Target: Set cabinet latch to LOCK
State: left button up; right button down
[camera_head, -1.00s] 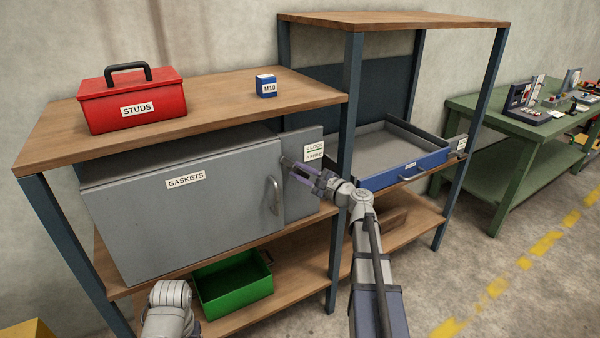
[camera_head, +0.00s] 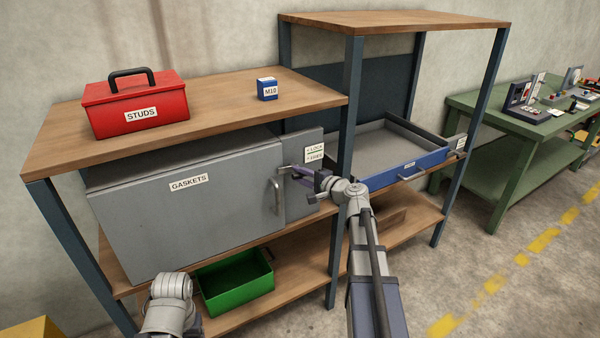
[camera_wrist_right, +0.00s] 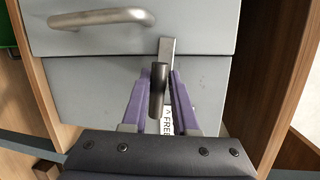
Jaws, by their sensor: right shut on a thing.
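The grey cabinet (camera_head: 190,215) marked GASKETS has its door shut, with a bar handle (camera_head: 276,196) near the right edge. The latch is a flat metal bar (camera_wrist_right: 167,47) with a dark knob (camera_wrist_right: 158,88). In the wrist view the bar's end crosses the seam onto the door. My right gripper (camera_head: 293,172) is at the latch, its purple fingers (camera_wrist_right: 160,90) shut on the knob. A label (camera_head: 314,153) with LOCK and FREE is on the side panel; FREE shows partly in the wrist view. My left gripper is out of view.
A red STUDS toolbox (camera_head: 136,107) and a blue M10 box (camera_head: 267,90) stand on the shelf top. A green bin (camera_head: 235,285) is below the cabinet. An open blue-front drawer (camera_head: 408,170) and a shelf post (camera_head: 346,120) are close to my right arm.

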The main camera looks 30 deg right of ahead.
jog(key=shift+a+f+n, duration=0.1)
jog(key=shift+n, duration=0.4)
jog(key=c, duration=0.7)
grip_release()
jog(key=p+v, duration=0.2)
jog(key=v, duration=0.6)
jog(key=shift+w, duration=0.15)
